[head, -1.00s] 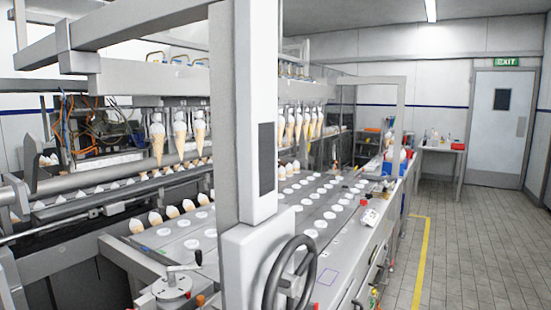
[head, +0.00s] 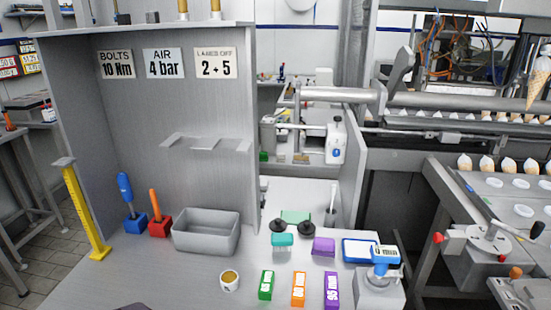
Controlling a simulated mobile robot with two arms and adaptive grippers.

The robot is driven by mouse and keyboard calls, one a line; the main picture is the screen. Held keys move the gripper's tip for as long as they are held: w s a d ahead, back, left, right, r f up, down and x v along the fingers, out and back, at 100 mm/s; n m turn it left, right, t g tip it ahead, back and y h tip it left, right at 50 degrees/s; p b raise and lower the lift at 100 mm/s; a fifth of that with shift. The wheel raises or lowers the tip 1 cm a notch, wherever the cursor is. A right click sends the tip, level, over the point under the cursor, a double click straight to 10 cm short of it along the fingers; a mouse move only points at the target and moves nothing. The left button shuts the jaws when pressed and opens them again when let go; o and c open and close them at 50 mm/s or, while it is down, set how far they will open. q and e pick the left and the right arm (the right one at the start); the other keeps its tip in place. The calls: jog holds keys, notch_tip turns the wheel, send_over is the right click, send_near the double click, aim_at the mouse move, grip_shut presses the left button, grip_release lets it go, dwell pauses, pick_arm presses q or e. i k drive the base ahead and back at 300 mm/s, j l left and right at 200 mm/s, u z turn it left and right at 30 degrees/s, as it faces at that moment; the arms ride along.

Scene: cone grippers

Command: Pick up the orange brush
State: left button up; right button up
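In the head view, an orange-handled tool (head: 154,200) stands upright in a small red block (head: 159,227) on the left of the grey worktop. Its lower end is hidden in the block, so I cannot tell if it is a brush. A teal brush-like piece (head: 282,240) and a purple one (head: 323,246) sit mid-worktop. An orange labelled block (head: 299,288) lies at the front, between a green (head: 266,285) and a purple one (head: 331,290).
A blue-handled tool (head: 125,188) stands in a blue block (head: 135,223). A grey bin (head: 206,231), a yellow upright gauge (head: 84,210), a round cup (head: 229,281) and a blue-topped device (head: 384,262) are also here. A grey back panel (head: 180,110) with a shelf rises behind.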

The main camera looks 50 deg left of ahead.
aim_at(153, 192)
jog(key=u, duration=2.35)
